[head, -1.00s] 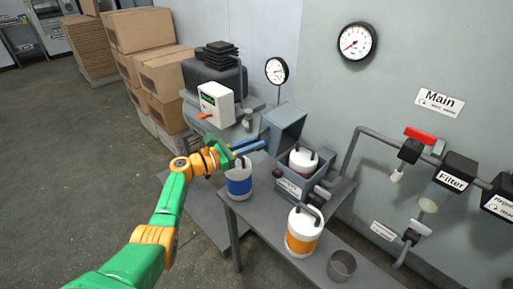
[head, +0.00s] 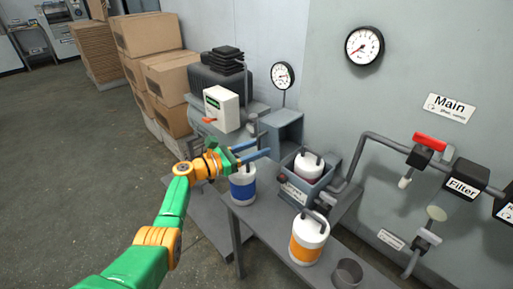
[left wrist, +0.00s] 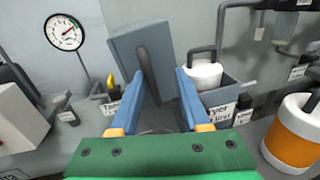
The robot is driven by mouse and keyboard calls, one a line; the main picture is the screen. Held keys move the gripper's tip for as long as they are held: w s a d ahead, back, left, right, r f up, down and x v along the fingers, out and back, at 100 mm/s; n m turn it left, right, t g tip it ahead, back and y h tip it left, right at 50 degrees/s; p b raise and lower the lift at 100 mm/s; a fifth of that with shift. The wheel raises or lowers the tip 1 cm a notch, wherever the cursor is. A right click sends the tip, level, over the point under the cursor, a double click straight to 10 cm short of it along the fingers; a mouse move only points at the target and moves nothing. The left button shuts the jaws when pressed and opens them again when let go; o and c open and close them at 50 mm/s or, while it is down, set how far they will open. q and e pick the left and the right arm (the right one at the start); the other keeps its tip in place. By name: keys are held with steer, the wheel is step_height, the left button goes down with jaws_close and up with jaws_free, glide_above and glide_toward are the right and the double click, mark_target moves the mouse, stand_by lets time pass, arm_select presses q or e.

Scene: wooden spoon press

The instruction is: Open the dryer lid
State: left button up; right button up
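The dryer (head: 300,190) is a grey box on the bench with a white canister inside. Its grey lid (head: 284,130) stands raised at the box's back left; in the left wrist view the lid (left wrist: 145,50) is a tilted upright panel with a dark strip. My left gripper (head: 262,152) is in front of the lid, left of the box, above the blue-banded canister (head: 242,186). In the left wrist view its blue fingers (left wrist: 160,74) are apart with nothing held between them; the lid shows behind them. I cannot tell whether a finger touches the lid. My right gripper is not in view.
An orange-banded canister (head: 309,240) and a grey cup (head: 347,273) stand on the bench (head: 270,250). A white control box (head: 221,108) is behind on the left. Wall pipes with a filter (head: 464,184) run on the right. Floor is clear at left.

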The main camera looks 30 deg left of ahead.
arm_select(q)
steer(key=shift+s+a, duration=0.25)
steer(key=shift+s, duration=0.05)
steer(key=v, duration=0.6)
steer(key=shift+s+a+p, duration=0.1)
steer(key=shift+s+p, duration=0.15)
steer(key=shift+p, duration=0.05)
steer(key=shift+w, duration=0.15)
